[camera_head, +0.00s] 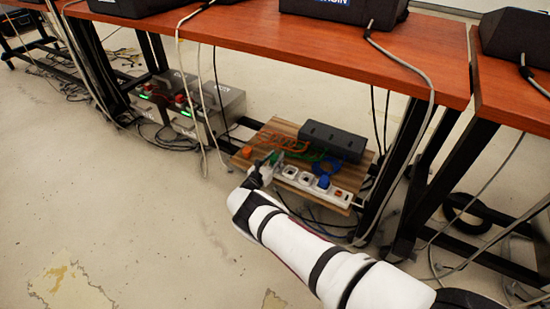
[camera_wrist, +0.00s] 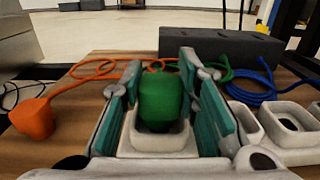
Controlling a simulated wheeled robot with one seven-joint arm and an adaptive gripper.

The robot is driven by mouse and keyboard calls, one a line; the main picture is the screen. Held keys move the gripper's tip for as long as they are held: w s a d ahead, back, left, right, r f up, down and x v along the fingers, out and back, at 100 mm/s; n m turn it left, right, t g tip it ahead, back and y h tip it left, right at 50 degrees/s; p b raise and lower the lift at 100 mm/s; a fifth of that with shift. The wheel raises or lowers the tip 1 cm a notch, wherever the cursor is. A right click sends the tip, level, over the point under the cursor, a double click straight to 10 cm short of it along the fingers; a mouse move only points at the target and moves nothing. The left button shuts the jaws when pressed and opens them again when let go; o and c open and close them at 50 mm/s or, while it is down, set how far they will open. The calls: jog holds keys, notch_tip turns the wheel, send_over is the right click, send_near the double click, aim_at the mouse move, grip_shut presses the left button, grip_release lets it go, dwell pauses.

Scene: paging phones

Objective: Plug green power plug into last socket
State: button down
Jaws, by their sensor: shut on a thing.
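The green plug (camera_wrist: 162,100) is between the teal-padded fingers of my gripper (camera_wrist: 160,68), which is shut on it. Its lower end is at the white-rimmed opening of a socket (camera_wrist: 152,143); I cannot tell how deep it sits. The white power strip (camera_head: 311,186) lies along the near edge of a wooden board. My gripper (camera_head: 266,169) is over the strip's left end in the head view and partly hides that socket. Open sockets (camera_wrist: 288,122) show to the right in the wrist view.
An orange plug (camera_wrist: 32,118) lies on the wooden board (camera_head: 281,126) to the left. A dark box (camera_head: 333,141) stands behind. The desk top (camera_head: 300,50) and its legs surround this low space.

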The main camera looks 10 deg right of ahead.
jog(key=shift+f, duration=0.3)
jog(key=c, duration=1.2)
grip_release()
jog(key=shift+o, duration=0.2)
jog(key=v, duration=1.2)
